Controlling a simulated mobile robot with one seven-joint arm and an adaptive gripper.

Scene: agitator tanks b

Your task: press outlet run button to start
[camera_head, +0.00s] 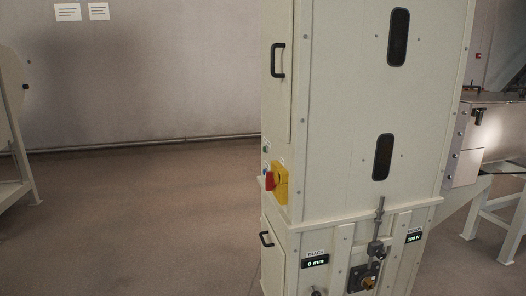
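A tall cream machine cabinet (340,120) stands right of the middle. On its left side is a yellow switch box (281,183) with a red knob (270,181). Small dark controls (265,150) show just above and left of the box, too small to read. I cannot tell which control, if any, is the outlet run button. My gripper is not in view.
A small display (315,263) reads 0 mm; another (413,238) sits to its right. A threaded rod fitting (377,245) juts from the lower front. Metal stands rise at far left (22,170) and right (500,215). The brown floor (140,220) at left is clear.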

